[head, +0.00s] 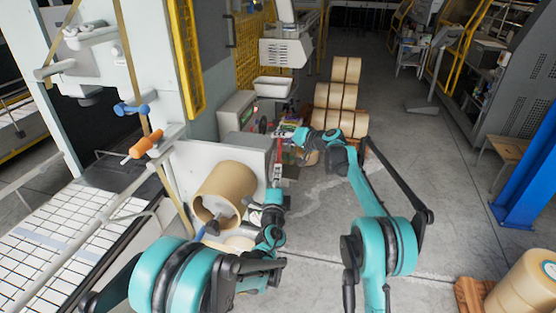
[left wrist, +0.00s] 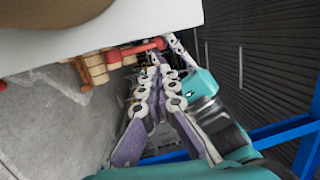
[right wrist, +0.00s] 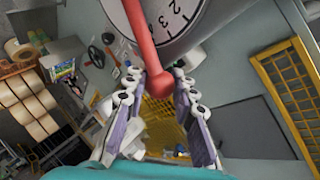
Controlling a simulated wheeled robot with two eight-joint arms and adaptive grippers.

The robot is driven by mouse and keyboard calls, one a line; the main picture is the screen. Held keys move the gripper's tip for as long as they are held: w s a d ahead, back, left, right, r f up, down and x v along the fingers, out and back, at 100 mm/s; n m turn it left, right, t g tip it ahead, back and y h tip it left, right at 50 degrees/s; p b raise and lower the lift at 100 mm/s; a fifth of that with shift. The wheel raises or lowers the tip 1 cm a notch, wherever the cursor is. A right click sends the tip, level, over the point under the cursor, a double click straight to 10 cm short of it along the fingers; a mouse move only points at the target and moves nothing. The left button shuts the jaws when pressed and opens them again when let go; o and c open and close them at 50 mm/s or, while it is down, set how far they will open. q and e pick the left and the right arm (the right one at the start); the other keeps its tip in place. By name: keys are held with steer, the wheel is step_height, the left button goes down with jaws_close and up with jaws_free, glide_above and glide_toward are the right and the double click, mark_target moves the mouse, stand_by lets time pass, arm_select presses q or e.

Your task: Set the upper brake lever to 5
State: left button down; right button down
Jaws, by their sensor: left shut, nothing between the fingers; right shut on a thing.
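A red brake lever (right wrist: 142,35) with a round knob crosses a pale dial (right wrist: 190,18) in the right wrist view. The numerals 2 and 3 show beside the lever; others are covered or out of frame. My right gripper (right wrist: 168,82) is shut on the lever's knob end. The left wrist view also shows a red lever (left wrist: 135,52) beside the white panel, with my right gripper at its end. My left gripper (left wrist: 154,64) is shut and empty, below the panel's edge. In the head view the levers are small, and I cannot tell upper from lower.
A large brown roll (head: 226,188) is mounted on the white panel (head: 190,160), close to my left arm. Stacked brown rolls (head: 341,100) stand behind my right arm. More rolls on a pallet (head: 470,295) are at lower right. The grey floor right of my right arm is open.

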mark_target(281, 140)
arm_select(q)
steer(key=x, duration=1.3)
steer(key=shift+a, duration=0.15)
steer(key=shift+w, duration=0.8)
arm_select(e)
steer(key=shift+a, duration=0.25)
arm_select(q)
steer(key=shift+r, duration=0.1)
arm_select(e)
steer(key=c, duration=1.5)
jaws_free()
steer(key=shift+s, duration=0.1)
arm_select(q)
steer(key=shift+s, duration=0.1)
arm_select(e)
steer(key=shift+o, duration=1.4)
steer(key=shift+s+d+r, duration=0.1)
steer(key=shift+d, duration=0.05)
